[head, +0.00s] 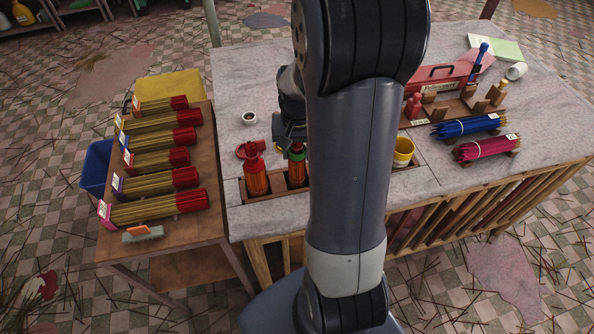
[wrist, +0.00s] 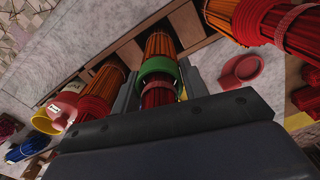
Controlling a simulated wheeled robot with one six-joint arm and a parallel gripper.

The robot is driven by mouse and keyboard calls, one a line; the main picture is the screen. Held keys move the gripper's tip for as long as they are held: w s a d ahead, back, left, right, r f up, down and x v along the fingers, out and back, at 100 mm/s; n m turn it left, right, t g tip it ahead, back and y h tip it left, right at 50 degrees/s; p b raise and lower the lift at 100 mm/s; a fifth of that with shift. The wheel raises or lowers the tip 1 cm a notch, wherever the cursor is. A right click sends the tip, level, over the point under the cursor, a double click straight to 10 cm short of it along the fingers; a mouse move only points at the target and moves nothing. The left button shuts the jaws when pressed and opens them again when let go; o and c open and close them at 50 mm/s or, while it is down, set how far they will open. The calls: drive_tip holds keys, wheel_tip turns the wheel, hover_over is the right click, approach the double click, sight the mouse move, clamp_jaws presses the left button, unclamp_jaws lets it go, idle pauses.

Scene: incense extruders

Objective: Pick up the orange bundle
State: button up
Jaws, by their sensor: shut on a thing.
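An orange bundle (head: 297,175) of sticks with a red end and a green ring stands upright at the wooden slotted rack at the table's front edge, just left of my arm. My gripper (head: 292,146) is above it, with its fingers down around its upper end. In the wrist view, my gripper (wrist: 160,88) is shut on this bundle (wrist: 160,46), with one finger on each side by the green ring (wrist: 157,68). I cannot tell whether its lower end is clear of the slot.
A similar orange bundle (head: 255,177) with a red ring stands close on the left. Another orange bundle (wrist: 101,78) shows on the other side in the wrist view. A yellow cup (head: 403,152), blue bundle (head: 466,126) and pink bundle (head: 487,148) are right of my arm.

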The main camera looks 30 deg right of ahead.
clamp_jaws()
drive_tip(key=shift+r, duration=0.1)
idle(0.3)
